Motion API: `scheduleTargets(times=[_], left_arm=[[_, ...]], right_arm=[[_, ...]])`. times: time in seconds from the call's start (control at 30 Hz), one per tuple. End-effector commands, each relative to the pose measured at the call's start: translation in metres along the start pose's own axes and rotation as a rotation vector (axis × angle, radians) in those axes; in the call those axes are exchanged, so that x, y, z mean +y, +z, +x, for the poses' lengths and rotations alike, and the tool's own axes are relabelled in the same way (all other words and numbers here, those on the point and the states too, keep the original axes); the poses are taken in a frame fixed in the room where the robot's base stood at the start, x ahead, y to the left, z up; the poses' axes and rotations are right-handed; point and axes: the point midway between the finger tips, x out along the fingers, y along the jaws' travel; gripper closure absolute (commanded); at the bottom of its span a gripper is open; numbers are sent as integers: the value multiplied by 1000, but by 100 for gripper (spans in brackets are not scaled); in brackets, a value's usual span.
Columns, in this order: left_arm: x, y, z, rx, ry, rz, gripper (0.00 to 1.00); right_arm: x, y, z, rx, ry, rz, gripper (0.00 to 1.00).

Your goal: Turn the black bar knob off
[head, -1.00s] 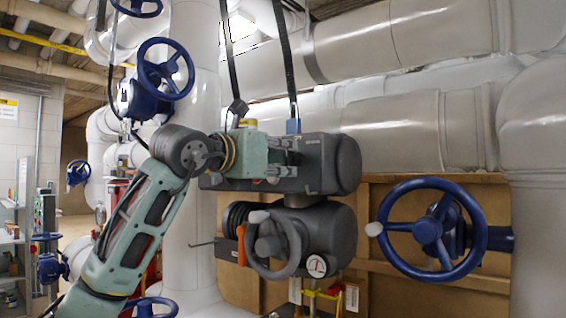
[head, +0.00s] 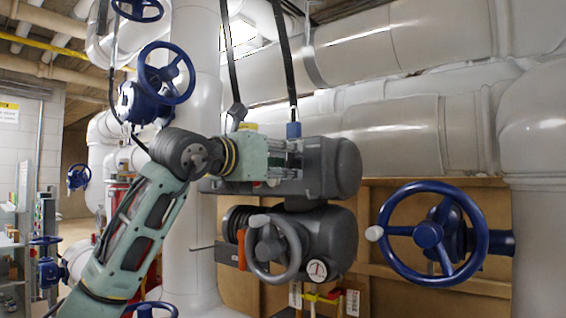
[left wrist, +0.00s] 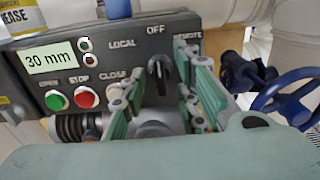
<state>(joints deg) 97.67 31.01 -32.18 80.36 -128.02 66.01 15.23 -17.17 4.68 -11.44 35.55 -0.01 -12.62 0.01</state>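The black bar knob (left wrist: 158,75) is on the dark control panel (left wrist: 100,58) in the left wrist view, below the word OFF, with LOCAL to its left and REMOTE to its right. Its bar looks nearly upright in the picture. My left gripper (left wrist: 163,88) is open, with one green finger on each side of the knob; I cannot tell whether either finger touches it. In the head view my left gripper (head: 285,160) is at the front of the dark actuator housing (head: 335,167), and the knob is hidden there. My right gripper is not in view.
A green button (left wrist: 56,100) and a red button (left wrist: 87,97) are on the panel, left of the fingers. A grey handwheel (head: 273,248) is below the gripper. A large blue handwheel (head: 432,231) is to the right. Pipes fill the background.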

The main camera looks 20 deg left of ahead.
Motion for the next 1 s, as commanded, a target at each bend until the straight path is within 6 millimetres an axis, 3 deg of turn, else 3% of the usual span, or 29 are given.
scheduleTargets(times=[0.17, 0.27, 0.7, 1.0], left_arm=[[0, 0, -4, 0, 0, 1, 72], [1, 0, -16, -1, 1, 2, 72], [1, 0, -103, -1, 1, 1, 72], [0, -1, -120, 1, -1, 0, 72]], right_arm=[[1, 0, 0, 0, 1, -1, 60], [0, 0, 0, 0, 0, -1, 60], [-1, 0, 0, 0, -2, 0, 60], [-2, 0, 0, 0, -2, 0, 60]])
